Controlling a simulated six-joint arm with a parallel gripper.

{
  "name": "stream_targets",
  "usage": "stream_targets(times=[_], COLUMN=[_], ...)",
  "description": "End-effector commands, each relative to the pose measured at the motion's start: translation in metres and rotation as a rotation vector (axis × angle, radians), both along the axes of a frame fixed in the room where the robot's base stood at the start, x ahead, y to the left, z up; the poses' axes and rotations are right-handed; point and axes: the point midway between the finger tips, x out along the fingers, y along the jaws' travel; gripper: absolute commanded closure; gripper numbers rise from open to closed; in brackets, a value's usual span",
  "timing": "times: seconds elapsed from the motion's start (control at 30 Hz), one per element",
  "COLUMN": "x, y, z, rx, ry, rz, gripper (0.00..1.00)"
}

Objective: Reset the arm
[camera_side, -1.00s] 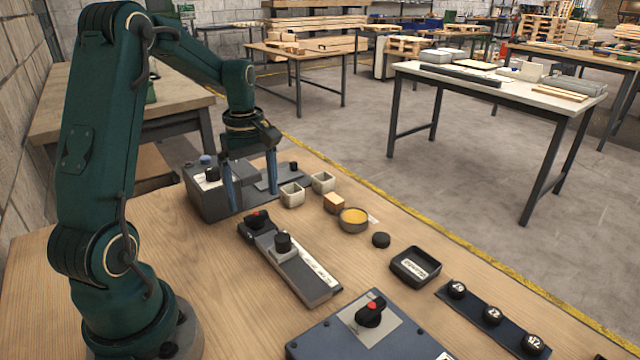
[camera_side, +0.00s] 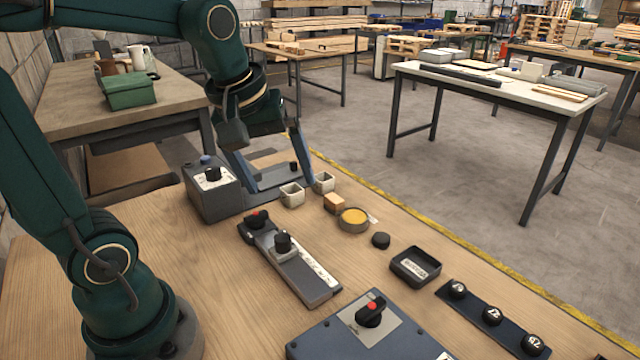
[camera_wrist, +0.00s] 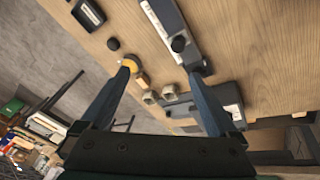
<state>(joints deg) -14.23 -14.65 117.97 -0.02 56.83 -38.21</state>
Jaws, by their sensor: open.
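My gripper (camera_side: 281,172) is open, with its two blue fingers spread wide and nothing between them. I cannot tell the exact height of the fingertips above the table.
A tan block (camera_side: 334,203), the yellow dish (camera_side: 354,219), a black puck (camera_side: 381,240) and a black tray (camera_side: 415,266) lie in a row. A long grey switch unit (camera_side: 290,262), a panel with a red-topped knob (camera_side: 370,312) and a strip of black knobs (camera_side: 493,317) stand nearer.

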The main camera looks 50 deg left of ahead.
Motion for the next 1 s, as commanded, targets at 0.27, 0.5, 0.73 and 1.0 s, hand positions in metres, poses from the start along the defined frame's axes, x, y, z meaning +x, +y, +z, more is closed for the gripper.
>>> stream_targets(times=[0.27,0.5,0.73,1.0], x=[-0.054,-0.078,-0.077,-0.076], y=[-0.051,-0.058,-0.058,-0.058], z=[0.001,-0.022,-0.021,-0.021], rx=[0.155,0.265,0.294,0.293], ry=[-0.125,-0.108,-0.106,-0.107], rz=[-0.513,-0.804,-0.861,-0.858], gripper=[0.05,0.05,0.05,0.05])
